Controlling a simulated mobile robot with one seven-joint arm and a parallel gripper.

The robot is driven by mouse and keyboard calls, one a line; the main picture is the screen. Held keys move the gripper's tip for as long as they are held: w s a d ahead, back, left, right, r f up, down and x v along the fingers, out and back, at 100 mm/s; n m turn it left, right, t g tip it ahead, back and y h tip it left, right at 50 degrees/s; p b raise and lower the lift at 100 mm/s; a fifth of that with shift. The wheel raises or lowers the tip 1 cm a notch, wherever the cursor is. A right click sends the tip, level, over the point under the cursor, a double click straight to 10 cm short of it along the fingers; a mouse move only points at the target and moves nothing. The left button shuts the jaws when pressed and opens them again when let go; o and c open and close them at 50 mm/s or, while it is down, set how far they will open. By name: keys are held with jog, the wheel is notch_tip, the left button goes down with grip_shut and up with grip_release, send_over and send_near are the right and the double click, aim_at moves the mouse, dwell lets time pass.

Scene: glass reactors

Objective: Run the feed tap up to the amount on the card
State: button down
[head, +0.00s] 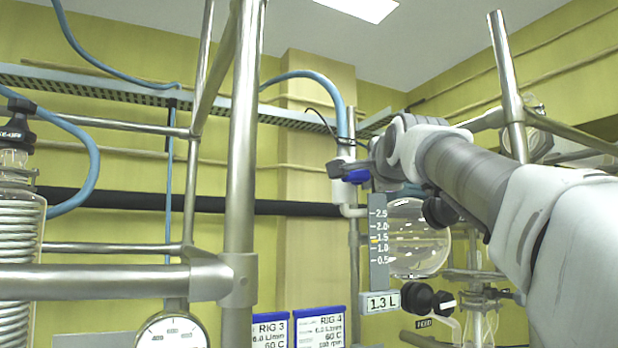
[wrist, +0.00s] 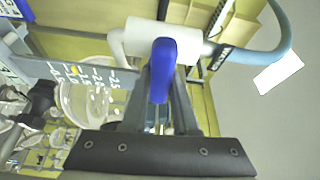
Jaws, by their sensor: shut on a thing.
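My gripper (head: 357,168) is shut on a blue tap lever (wrist: 163,65) on a white pipe fitting (head: 343,190). The lever stands between the fingers in the wrist view, where the gripper (wrist: 162,90) hides part of it. Below is a grey scale (head: 378,265) marked 0.5 to 2.5, with a yellow mark between 1.0 and 1.5. The card (head: 382,302) under it reads 1.3 L. A round clear glass vessel (head: 425,250) sits right behind the scale; I cannot make out a liquid level in it.
A black knob (head: 417,298) sits low right of the card, with a FEED tag (head: 424,323) below it. Metal frame posts (head: 240,150) stand left. A blue hose (head: 325,85) runs to the fitting. Labels for RIG 3 (head: 270,328) and RIG 4 (head: 321,328) are below, beside a gauge (head: 172,332).

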jog(key=shift+a+f+m+g, duration=0.1)
jog(key=shift+f+m+g, duration=0.15)
jog(key=shift+m, duration=0.25)
jog(key=c, duration=0.7)
grip_release()
jog(key=shift+r, duration=0.1)
jog(key=shift+s, duration=0.15)
